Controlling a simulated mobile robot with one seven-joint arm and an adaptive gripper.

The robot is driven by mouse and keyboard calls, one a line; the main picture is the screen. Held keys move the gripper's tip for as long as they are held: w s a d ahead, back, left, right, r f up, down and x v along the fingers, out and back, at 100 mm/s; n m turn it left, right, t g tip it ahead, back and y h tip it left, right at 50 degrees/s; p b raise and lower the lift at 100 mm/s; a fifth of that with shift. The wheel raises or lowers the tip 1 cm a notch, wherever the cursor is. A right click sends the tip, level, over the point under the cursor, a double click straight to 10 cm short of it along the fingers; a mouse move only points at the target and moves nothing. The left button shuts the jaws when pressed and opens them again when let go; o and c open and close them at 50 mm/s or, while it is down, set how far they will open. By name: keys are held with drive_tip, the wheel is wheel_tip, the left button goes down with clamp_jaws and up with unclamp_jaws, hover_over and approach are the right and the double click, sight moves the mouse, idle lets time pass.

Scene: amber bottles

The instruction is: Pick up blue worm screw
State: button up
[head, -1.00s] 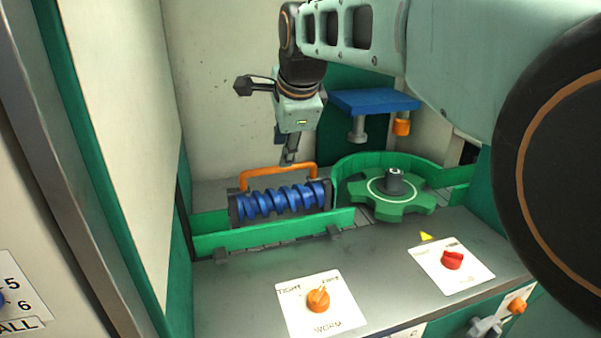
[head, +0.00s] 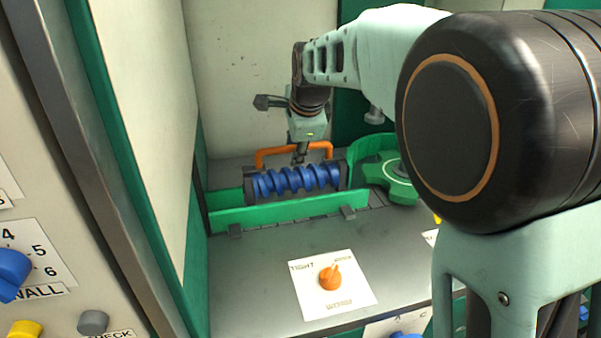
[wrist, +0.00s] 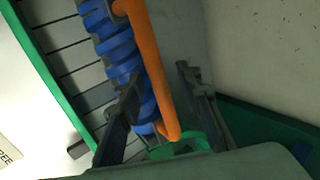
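The blue worm screw (head: 297,180) lies lengthwise between dark end blocks behind a low green rail. An orange handle (head: 293,151) arches up along its back side. In the wrist view the worm screw (wrist: 113,42) runs beside the orange handle (wrist: 147,62). My gripper (head: 300,157) is low at the handle in the head view. In the wrist view my gripper (wrist: 160,95) has its fingers spread apart, with the handle between them, one finger on the worm side and one on the wall side. Whether the fingers touch the handle cannot be told.
A green gear (head: 388,180) sits right of the worm, partly hidden by my arm. The green rail (head: 280,212) runs in front of it. An orange knob (head: 330,277) stands on the white WORM plate. The grey counter (head: 255,265) is clear around it. Walls stand behind and left.

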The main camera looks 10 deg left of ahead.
clamp_jaws()
drive_tip(key=shift+w+r, duration=0.1)
drive_tip(key=shift+r, duration=0.2)
